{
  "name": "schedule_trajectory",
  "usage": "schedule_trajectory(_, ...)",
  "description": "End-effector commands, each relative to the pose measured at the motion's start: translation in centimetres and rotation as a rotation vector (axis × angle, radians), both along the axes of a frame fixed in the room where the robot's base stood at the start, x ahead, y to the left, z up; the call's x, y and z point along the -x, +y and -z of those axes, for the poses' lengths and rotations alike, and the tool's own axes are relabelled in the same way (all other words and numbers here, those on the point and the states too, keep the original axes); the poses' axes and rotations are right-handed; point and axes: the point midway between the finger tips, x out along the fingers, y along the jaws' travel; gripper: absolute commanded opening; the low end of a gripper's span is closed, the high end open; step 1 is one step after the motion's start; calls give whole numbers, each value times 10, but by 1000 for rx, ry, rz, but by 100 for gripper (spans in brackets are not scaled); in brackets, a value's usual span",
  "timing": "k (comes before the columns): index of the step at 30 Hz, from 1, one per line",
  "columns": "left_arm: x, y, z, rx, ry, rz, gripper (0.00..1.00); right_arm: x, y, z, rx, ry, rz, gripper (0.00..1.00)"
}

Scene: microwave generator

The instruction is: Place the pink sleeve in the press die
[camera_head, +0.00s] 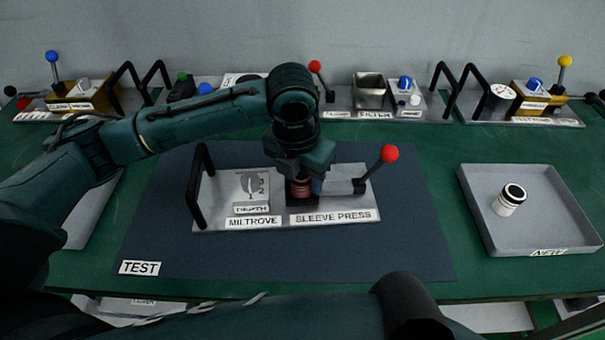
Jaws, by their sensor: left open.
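The sleeve press (335,213) is a grey plate labelled "MILTROVE" and "SLEEVE PRESS" on the dark blue mat. The pink sleeve (300,188) shows as a small ribbed reddish-pink piece, upright at the dark press die (302,201). Its top is hidden by my left gripper, and I cannot tell how deep it sits. My left gripper (301,178) points down right over the sleeve, with its jaws open around or just above it. My right arm crosses the bottom edge, and its gripper does not show.
The press has a red-knobbed lever (389,154) at its right and a black handle (197,185) at its left. A grey tray (545,240) labelled "NEW" holds a white, black-topped cylinder (510,199). Several fixtures with handles and levers line the back. The mat's right part is clear.

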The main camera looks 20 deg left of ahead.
Motion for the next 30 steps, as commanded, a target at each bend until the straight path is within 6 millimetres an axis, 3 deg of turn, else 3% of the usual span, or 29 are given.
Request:
schedule_trajectory(1,2,5,9,-16,19,-8,57,0,0,2,0,1,0,36)
schedule_trajectory(5,2,5,-3,-17,15,-10,57,1,0,3,1,1,-1,36)
schedule_trajectory(15,10,4,-80,-9,6,-3,57,2,0,2,1,6,-1,36)
schedule_trajectory(21,14,5,-112,-9,7,-4,57,4,0,2,1,9,-1,36)
schedule_trajectory(30,16,5,-124,-8,8,-5,57,4,-1,3,2,10,0,36)
